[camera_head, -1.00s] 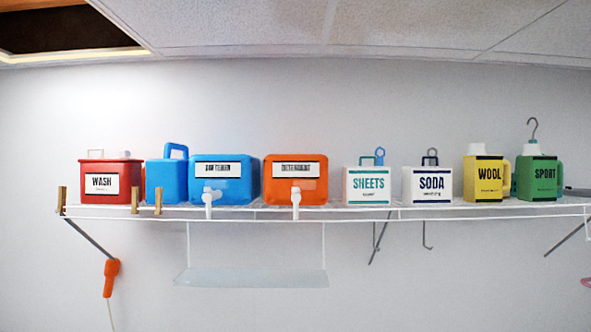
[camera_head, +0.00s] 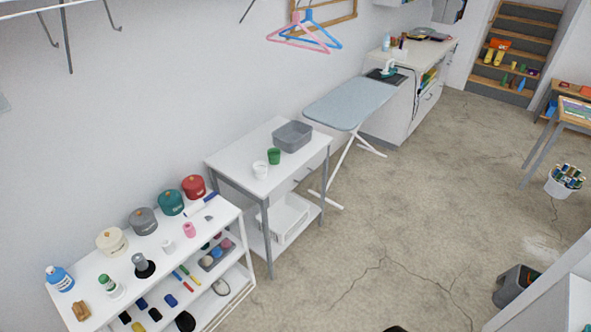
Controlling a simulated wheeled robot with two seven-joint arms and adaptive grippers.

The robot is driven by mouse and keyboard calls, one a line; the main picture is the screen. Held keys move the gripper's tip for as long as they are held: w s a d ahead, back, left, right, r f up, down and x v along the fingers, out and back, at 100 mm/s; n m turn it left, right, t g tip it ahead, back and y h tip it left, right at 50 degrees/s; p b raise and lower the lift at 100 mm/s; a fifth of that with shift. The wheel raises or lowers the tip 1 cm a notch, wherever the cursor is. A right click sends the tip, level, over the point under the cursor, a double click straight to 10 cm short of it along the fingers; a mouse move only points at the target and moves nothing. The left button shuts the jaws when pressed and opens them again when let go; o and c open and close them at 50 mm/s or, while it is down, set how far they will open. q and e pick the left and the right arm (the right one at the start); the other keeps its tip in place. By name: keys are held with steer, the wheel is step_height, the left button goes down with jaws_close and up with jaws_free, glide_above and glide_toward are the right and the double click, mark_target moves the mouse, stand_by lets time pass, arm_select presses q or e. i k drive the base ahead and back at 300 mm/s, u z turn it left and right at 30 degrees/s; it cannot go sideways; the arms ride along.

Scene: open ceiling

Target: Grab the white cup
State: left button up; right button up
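A smaller white cup-like item (camera_head: 168,246) stands on the nearer white shelf unit. Neither of my grippers shows in the view.
The shelf unit (camera_head: 225,208) at lower left holds several canisters and small items. An ironing board (camera_head: 350,102) stands past the table. Open concrete floor (camera_head: 400,215) lies right of them. A grey bin (camera_head: 517,287) and a bucket (camera_head: 564,181) stand at right.

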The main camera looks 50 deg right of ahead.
mark_target(260, 168)
steer(key=z, duration=0.75)
steer(key=i, duration=1.15)
steer(key=u, duration=0.25)
